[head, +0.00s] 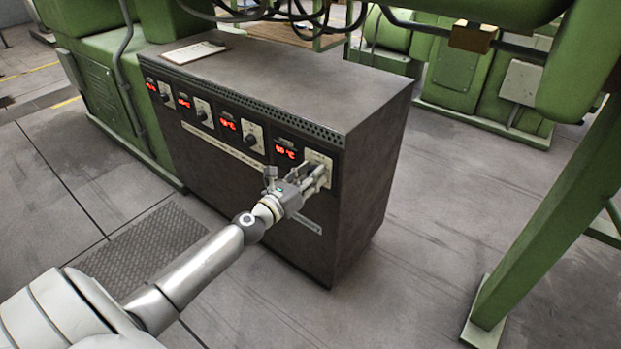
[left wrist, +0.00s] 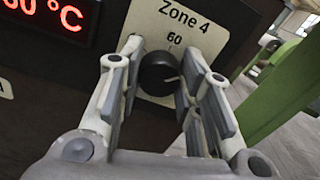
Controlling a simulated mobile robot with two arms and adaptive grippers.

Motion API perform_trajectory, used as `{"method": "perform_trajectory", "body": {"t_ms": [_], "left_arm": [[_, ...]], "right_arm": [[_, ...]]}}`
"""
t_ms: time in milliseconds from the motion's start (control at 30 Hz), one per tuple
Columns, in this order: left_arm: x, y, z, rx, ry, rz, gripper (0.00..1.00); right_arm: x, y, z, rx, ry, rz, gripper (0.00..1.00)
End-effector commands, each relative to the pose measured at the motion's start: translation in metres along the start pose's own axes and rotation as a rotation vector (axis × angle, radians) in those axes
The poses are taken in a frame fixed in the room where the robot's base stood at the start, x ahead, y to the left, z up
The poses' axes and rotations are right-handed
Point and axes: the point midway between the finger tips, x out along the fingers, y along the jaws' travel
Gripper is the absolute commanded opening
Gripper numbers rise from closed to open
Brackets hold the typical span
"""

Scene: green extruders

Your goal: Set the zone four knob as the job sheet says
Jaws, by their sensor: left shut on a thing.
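The zone four knob (left wrist: 158,74) is a round black dial on a cream plate marked "Zone 4" (left wrist: 186,16), with "60" printed above it. Its pale pointer line points to the right, away from the "60". My left gripper (left wrist: 161,62) has its fingers on either side of the knob and is shut on it. In the head view, my left gripper (head: 316,174) covers most of that knob. The red zone four display (head: 286,152) is left of the plate; in the wrist view its first digit is cut off, ending "0 °C". A paper on a clipboard (head: 193,52), perhaps the job sheet, is unreadable. My right gripper is not visible.
The dark cabinet (head: 290,80) carries several similar displays and knobs, such as one knob (head: 252,139) to the left. Cables hang above its back edge. A green machine leg (head: 545,215) stands at the right. The floor between is clear.

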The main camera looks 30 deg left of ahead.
Motion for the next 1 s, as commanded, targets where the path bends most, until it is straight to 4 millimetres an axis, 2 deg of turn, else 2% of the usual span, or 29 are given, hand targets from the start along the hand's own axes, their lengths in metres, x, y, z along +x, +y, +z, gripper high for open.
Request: {"method": "perform_trajectory", "body": {"t_ms": [200,500,667,1000], "left_arm": [[0.0,-0.001,-0.002,0.207,0.003,-0.004,0.09],[0.0,-0.002,-0.002,0.491,0.003,-0.004,0.09],[0.0,-0.002,-0.002,0.643,0.003,-0.004,0.09],[-0.001,-0.002,-0.002,0.956,0.005,-0.005,0.09]], "right_arm": [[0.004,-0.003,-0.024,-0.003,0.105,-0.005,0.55],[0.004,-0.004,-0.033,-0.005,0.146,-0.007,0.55],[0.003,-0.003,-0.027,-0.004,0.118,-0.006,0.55],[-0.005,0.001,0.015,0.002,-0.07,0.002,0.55]]}}
